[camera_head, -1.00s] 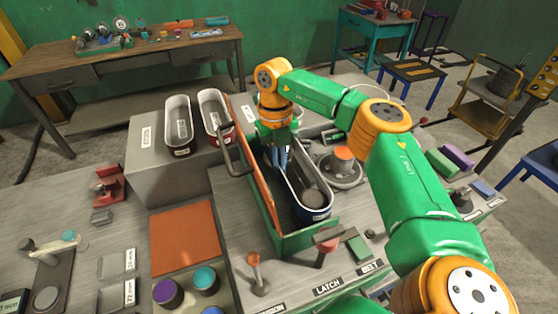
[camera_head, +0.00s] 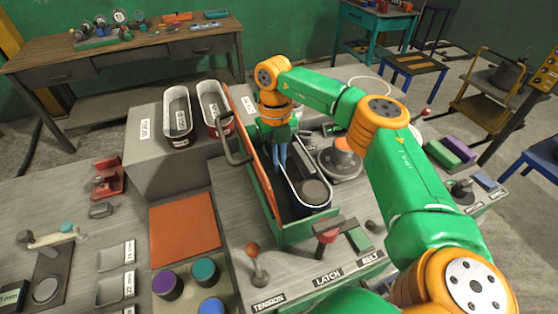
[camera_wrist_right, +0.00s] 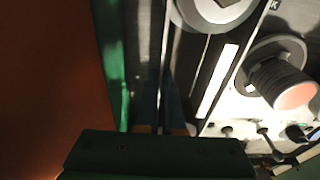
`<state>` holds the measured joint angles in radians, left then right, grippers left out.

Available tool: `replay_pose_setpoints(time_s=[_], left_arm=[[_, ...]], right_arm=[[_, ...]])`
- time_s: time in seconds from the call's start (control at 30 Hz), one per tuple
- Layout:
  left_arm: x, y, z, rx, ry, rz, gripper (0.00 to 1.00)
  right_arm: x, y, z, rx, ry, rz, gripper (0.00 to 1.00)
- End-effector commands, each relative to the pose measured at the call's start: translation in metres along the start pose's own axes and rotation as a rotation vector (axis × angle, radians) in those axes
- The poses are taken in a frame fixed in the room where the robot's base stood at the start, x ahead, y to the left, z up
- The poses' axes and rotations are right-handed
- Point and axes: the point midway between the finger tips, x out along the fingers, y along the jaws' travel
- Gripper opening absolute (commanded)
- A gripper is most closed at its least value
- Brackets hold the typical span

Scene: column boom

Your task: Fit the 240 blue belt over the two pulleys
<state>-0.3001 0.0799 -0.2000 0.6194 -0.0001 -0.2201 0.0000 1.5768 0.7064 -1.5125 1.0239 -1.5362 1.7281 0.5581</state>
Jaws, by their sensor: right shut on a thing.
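The blue belt (camera_head: 318,209), a long oval loop with a pale edge, lies in the green housing (camera_head: 282,237). Its near end surrounds the grey near pulley (camera_head: 314,191); I cannot tell whether it is seated. My right gripper (camera_head: 281,163) points down into the housing, its blue fingers shut on the belt's far part. The far pulley is hidden behind the gripper. In the right wrist view, the pale pulley (camera_wrist_right: 213,8) is at the top, with belt strands running from it toward the dim gripper fingers (camera_wrist_right: 172,112). My left gripper is out of view.
An orange cover (camera_head: 252,135) with a handle (camera_head: 234,150) stands open along the housing's left side. A round unit with an orange knob (camera_head: 341,144) is close on the right. The tension lever (camera_head: 254,258) and red latch lever (camera_head: 327,238) are in front.

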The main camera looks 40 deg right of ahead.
Motion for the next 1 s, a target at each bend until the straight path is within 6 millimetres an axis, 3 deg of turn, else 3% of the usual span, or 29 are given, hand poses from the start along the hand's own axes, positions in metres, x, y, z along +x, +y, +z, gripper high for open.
replay_pose_setpoints(time_s=[0.33, 0.5, 0.7, 0.8, 1.0], left_arm=[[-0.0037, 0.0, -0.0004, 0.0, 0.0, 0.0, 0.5], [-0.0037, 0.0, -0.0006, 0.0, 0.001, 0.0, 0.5], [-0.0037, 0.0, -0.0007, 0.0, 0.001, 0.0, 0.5], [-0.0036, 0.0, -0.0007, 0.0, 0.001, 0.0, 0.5], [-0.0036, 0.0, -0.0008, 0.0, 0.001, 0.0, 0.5]], right_arm=[[0.0014, -0.0001, 0.0038, 0.001, 0.001, 0.0, 0.0], [0.0013, -0.0001, 0.0037, 0.001, 0.001, 0.0, 0.4], [0.0013, -0.0002, 0.0037, 0.001, 0.001, 0.0, 0.4], [0.0014, -0.0001, 0.0037, 0.001, 0.001, 0.0, 0.65], [0.0014, -0.0001, 0.0037, 0.001, 0.001, 0.0, 0.65]])
